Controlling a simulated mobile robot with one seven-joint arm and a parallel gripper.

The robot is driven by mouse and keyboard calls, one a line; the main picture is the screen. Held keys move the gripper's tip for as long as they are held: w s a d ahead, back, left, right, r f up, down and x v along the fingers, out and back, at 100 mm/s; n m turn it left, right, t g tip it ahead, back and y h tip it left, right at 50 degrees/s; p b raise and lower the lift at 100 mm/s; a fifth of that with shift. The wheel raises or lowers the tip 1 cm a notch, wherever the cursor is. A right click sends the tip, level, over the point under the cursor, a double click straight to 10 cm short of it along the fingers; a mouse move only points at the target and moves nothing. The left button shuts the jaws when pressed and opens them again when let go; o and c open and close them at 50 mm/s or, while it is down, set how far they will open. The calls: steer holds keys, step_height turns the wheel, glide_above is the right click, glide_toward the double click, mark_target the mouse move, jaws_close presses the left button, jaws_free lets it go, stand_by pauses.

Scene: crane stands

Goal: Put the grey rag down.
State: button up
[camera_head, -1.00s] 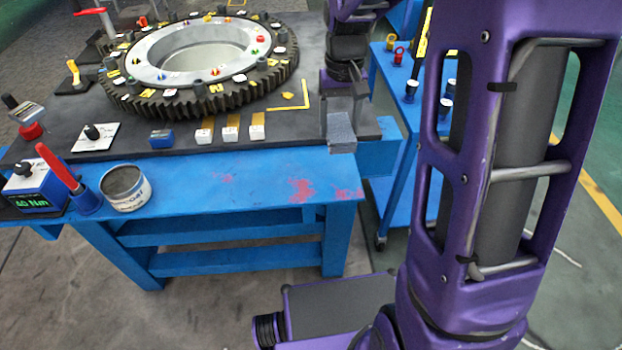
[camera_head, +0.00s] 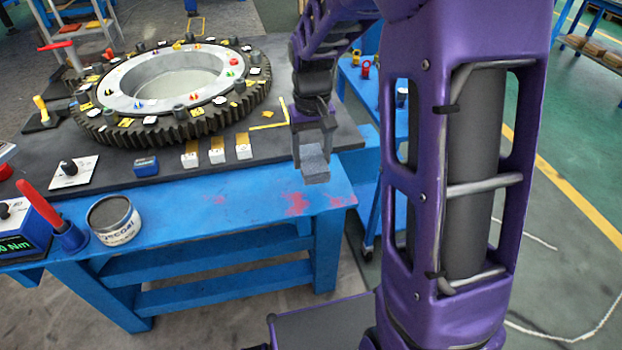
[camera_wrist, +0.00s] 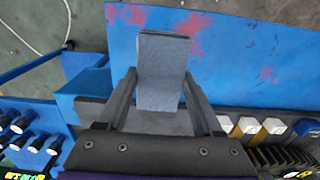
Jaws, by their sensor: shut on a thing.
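The grey rag (camera_head: 313,163) looks like a small grey folded block in the head view. It also fills the middle of the wrist view (camera_wrist: 161,75). My gripper (camera_head: 312,146) is shut on it, with one finger on each side. The rag hangs over the front right part of the blue workbench (camera_head: 240,205), near the edge of the dark top. The wrist view shows blue bench surface around its far end. I cannot tell whether the rag touches the bench.
A large gear ring (camera_head: 172,92) lies on the dark top. Several small blocks (camera_head: 216,152) stand left of the gripper. An open can (camera_head: 114,220) and a red-handled tool (camera_head: 45,205) are at the front left. A blue cart (camera_head: 372,120) stands behind right.

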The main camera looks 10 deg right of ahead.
mark_target(312, 157)
steer(key=shift+f+b, duration=0.3)
steer(key=shift+f, duration=2.5)
steer(key=shift+f, duration=0.2)
steer(key=o, duration=1.3)
steer(key=shift+r, duration=0.1)
step_height(312, 157, up, 12)
steer(key=shift+r+p, duration=0.15)
steer(key=shift+p, duration=0.75)
